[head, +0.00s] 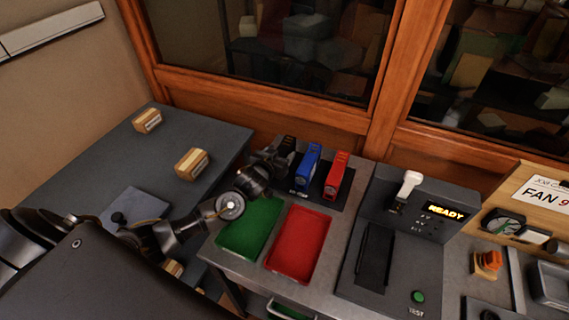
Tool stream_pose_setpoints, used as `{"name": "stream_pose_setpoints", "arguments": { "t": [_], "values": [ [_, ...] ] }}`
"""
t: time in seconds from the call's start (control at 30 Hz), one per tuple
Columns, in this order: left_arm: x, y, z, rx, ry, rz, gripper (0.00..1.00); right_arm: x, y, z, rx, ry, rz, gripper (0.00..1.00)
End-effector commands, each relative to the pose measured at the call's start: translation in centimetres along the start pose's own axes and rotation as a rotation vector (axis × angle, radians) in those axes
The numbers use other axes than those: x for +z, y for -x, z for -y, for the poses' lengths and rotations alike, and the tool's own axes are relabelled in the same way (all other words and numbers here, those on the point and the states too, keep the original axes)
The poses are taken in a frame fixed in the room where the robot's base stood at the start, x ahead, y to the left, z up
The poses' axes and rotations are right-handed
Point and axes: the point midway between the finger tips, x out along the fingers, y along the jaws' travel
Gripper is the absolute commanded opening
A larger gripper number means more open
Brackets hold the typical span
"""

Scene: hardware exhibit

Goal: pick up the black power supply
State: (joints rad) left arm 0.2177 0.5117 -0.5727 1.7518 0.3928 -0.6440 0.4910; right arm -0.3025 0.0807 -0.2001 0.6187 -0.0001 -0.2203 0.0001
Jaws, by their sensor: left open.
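The black power supply (287,145) stands at the left end of a dark rack (318,198), to the left of a blue power supply (308,166) and a red power supply (337,175). My left gripper (275,157) is open at the black power supply, and its dark fingers partly cover it. I cannot tell whether the fingers touch it. My left arm reaches in from the lower left. My right gripper is out of view.
A green tray (245,232) and a red tray (297,244) lie in front of the rack. A test station (395,260) with a lit READY display (446,213) stands to the right. Wooden-looking blocks (192,164) sit on the left table. A windowed wall is behind.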

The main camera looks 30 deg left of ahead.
Motion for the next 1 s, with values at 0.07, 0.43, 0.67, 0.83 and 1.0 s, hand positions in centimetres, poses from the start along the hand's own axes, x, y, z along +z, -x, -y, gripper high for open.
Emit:
{"name": "stream_pose_setpoints", "arguments": {
  "t": [0.07, 0.43, 0.67, 0.83, 1.0],
  "values": [
    [-0.06, -0.05, 0.01, 0.0, 0.0, 0.0, 0.62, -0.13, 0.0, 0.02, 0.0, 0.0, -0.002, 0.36],
    [-0.07, -0.02, -0.02, 0.0, 0.0, 0.001, 0.32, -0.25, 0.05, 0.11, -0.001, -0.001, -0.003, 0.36],
    [-0.06, -0.02, -0.04, 0.0, 0.0, 0.001, 0.02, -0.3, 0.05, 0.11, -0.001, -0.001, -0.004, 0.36],
    [-0.29, -0.02, -0.03, 0.001, 0.002, -0.004, 0.0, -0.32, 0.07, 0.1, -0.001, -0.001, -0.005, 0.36],
    [-0.33, 0.0, -0.02, 0.001, 0.002, -0.004, 0.0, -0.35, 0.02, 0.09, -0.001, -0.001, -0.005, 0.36]
  ]
}}
